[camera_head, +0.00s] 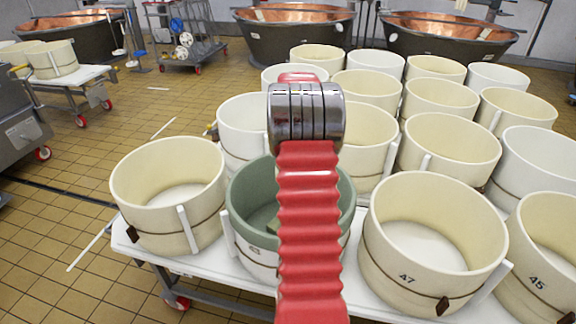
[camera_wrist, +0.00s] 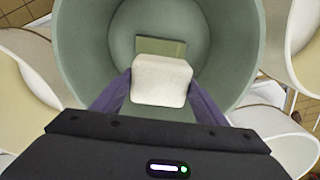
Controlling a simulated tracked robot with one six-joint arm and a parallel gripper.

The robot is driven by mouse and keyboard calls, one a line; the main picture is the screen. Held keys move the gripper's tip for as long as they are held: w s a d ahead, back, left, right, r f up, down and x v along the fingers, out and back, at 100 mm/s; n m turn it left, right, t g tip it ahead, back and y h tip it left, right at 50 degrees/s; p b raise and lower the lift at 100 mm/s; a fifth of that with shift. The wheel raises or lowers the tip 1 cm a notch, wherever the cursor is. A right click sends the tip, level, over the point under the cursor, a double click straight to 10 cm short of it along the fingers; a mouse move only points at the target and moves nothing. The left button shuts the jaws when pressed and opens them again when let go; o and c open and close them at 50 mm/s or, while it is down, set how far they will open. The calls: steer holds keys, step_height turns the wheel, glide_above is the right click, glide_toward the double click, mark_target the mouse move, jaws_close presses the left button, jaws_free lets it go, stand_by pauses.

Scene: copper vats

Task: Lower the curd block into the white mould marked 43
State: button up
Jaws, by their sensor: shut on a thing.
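My gripper (camera_wrist: 160,90) is shut on a whitish curd block (camera_wrist: 162,76), with a purple finger on each side of it. In the wrist view the block is in front of the opening of a green-lined mould (camera_wrist: 85,50); its height over the floor of the mould is hard to tell. In the head view this mould (camera_head: 250,190) has a green upper part and a white lower wall, with a small mark too partly hidden to read. My red arm covers the gripper and block there. An olive rectangle (camera_wrist: 175,48) shows inside the mould beyond the block.
A cream mould (camera_head: 168,190) stands close on the left, and cream moulds marked 47 (camera_head: 428,245) and 45 (camera_head: 545,260) stand on the right. Several cream and white moulds fill the white table (camera_head: 120,232) behind. Copper vats (camera_head: 295,28) stand at the back.

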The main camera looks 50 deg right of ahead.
steer(key=shift+f, duration=0.15)
steer(key=shift+f, duration=13.85)
steer(key=shift+f, duration=0.8)
steer(key=o, duration=1.4)
